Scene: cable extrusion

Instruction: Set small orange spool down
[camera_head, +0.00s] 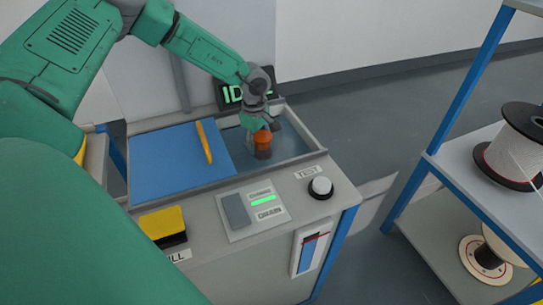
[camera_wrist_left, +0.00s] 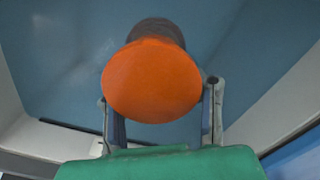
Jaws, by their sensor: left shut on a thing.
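The small orange spool (camera_head: 262,138) is in the recessed blue-grey bay of the machine bench in the head view. In the left wrist view its round orange top (camera_wrist_left: 152,80) sits between my fingers, with a dark part behind it. My left gripper (camera_head: 256,126) is shut on the spool from above; its two fingers flank it in the left wrist view (camera_wrist_left: 160,110). Whether the spool's underside touches the bay floor (camera_head: 290,143) cannot be told. My right gripper is not in view.
A blue mat (camera_head: 165,165) with an orange-yellow stick (camera_head: 204,142) lies left of the bay. The bay has raised rims. A shelf with a large spool (camera_head: 515,145) is at right.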

